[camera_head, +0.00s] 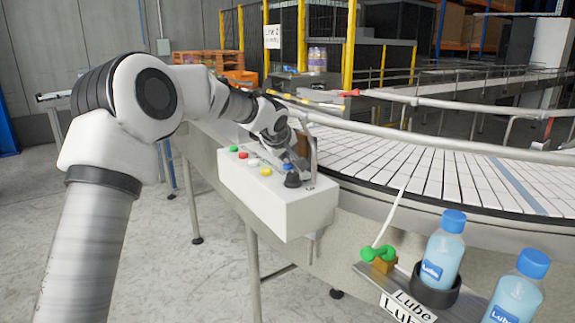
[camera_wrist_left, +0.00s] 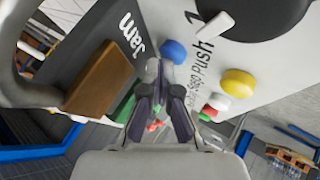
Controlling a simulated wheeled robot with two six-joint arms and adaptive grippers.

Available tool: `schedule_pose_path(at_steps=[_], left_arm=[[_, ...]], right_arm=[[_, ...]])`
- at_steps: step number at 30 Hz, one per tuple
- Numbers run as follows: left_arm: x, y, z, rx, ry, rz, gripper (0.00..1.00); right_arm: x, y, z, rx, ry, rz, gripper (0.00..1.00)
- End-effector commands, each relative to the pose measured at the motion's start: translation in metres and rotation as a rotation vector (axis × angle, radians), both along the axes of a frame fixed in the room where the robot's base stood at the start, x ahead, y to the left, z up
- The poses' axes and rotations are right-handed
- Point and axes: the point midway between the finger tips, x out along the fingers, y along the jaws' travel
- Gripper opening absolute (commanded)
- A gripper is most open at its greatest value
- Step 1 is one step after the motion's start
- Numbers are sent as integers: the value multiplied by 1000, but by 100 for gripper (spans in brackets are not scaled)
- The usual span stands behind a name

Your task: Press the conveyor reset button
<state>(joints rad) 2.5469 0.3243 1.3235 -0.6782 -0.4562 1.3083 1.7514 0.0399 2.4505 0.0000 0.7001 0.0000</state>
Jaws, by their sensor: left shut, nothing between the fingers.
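A white control box (camera_head: 275,200) stands beside the conveyor and carries a row of coloured buttons. They are a green button (camera_head: 234,149), a red button (camera_head: 243,155), a white button (camera_head: 253,162), a yellow button (camera_head: 266,171) and a blue button (camera_head: 287,166). A black knob (camera_head: 292,181) sits at the near end. No readable label marks which one is reset. My left gripper (camera_head: 289,162) is shut and empty, right by the blue button. In the left wrist view its fingertips (camera_wrist_left: 158,78) are just below the blue button (camera_wrist_left: 173,52); I cannot tell whether they touch.
The slatted conveyor (camera_head: 430,170) curves behind the box, with a metal guard rail (camera_head: 440,147). Blue-capped bottles (camera_head: 443,250) stand at the front right, near a green-topped fitting (camera_head: 379,254). A brown block (camera_wrist_left: 100,78) and a "Jam" label show in the wrist view.

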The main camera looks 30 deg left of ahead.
Motion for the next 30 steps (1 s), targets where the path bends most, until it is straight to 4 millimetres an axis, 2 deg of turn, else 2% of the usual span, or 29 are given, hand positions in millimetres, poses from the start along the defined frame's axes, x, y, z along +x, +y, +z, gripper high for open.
schedule_pose_path(at_steps=[19,30], left_arm=[[0,0,-9,0,2,1,0],[0,0,-5,0,2,1,0]], right_arm=[[-1,0,-10,0,1,0,56],[-2,0,-7,0,4,0,56]])
